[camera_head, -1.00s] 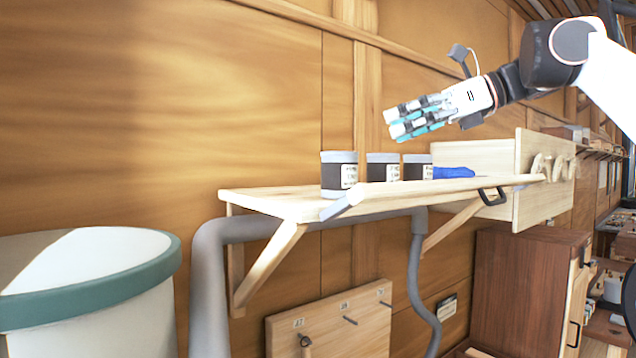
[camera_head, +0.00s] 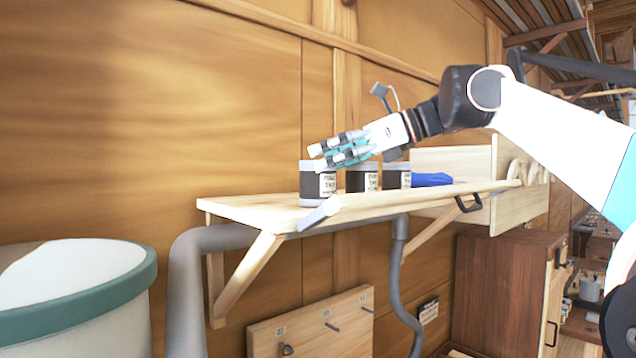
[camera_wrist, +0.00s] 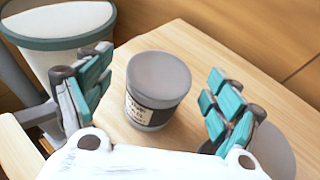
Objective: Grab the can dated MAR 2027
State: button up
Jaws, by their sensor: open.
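Three dark cans with grey lids and pale labels stand in a row on a wooden shelf (camera_head: 250,208). They are the left can (camera_head: 318,186), the middle can (camera_head: 360,180) and the right can (camera_head: 396,177). The label dates are too small to read. My gripper (camera_head: 318,157) is open at the left can's lid height, by that can. In the wrist view one can (camera_wrist: 157,85) stands upright between my open fingers, apart from both. Another can's lid (camera_wrist: 270,150) is partly hidden behind the right finger.
A blue cloth-like thing (camera_head: 432,180) lies right of the cans, by a wooden box (camera_head: 508,200). A grey bar (camera_head: 320,215) lies at the shelf's front edge. A white bin with a green rim (camera_head: 140,268) stands at lower left. The wall is close behind.

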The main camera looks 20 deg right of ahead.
jog(key=x, duration=0.2)
jog(key=shift+w+a+f, duration=0.1)
jog(key=shift+w+a, duration=0.1)
jog(key=shift+a, duration=0.1)
jog(key=shift+s+d, duration=0.1)
jog(key=shift+d, duration=0.05)
jog(key=shift+c, duration=0.6)
jog(key=c, duration=1.4)
jog(key=shift+r+p, duration=0.5)
jog(key=shift+r, duration=4.5)
